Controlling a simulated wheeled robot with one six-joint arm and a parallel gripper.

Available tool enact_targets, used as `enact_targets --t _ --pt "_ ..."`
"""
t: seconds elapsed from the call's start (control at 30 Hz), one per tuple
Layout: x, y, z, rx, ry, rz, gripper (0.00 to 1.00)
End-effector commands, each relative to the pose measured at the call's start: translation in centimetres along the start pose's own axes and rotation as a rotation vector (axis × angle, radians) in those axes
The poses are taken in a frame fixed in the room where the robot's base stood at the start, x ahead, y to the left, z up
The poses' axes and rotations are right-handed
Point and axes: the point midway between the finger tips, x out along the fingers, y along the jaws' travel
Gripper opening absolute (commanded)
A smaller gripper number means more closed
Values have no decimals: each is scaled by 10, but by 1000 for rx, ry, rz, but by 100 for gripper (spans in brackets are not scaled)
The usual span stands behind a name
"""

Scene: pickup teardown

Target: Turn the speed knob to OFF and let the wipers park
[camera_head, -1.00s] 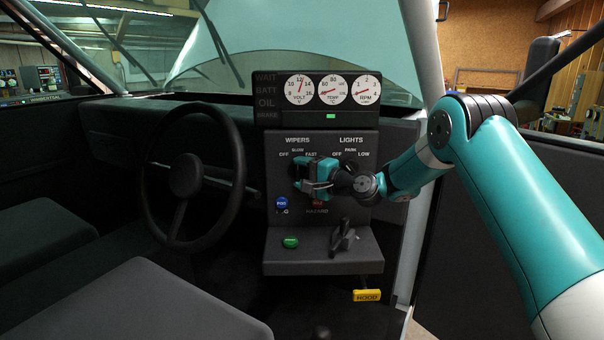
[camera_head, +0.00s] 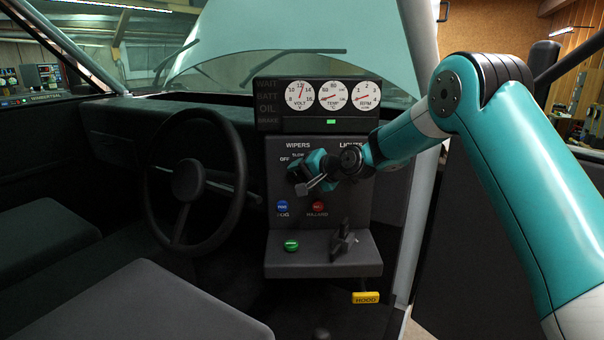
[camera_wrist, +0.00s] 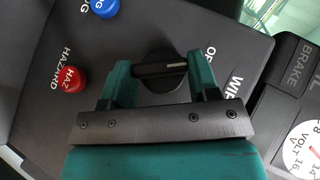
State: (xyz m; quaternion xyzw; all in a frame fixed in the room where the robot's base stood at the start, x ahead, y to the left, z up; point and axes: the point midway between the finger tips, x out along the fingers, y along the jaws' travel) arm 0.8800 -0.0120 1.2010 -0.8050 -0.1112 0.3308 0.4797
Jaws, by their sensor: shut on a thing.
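The wiper speed knob (camera_wrist: 158,84) is a black round knob with a raised grip bar and a white pointer mark. In the wrist view the bar lies between the two teal fingers of my gripper (camera_wrist: 162,72), which is shut on it. The pointer mark is toward the OFF lettering (camera_wrist: 210,56). In the head view my gripper (camera_head: 300,173) sits tilted at the knob under the WIPERS label and hides most of it, along with the FAST label.
A blue FOG button (camera_head: 282,206) and a red HAZARD button (camera_head: 318,207) sit just below my gripper. A green button (camera_head: 291,245) and a lever (camera_head: 343,242) are on the lower ledge. The steering wheel (camera_head: 188,182) is left. Gauges (camera_head: 333,93) are above.

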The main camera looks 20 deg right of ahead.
Motion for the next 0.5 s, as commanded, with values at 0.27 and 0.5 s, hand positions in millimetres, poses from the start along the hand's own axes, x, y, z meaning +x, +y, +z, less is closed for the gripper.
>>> enact_targets --t 0.27,0.5 --pt "0 -1 1 -71 -1 95 32" --pt "0 -1 0 -90 -1 122 32"
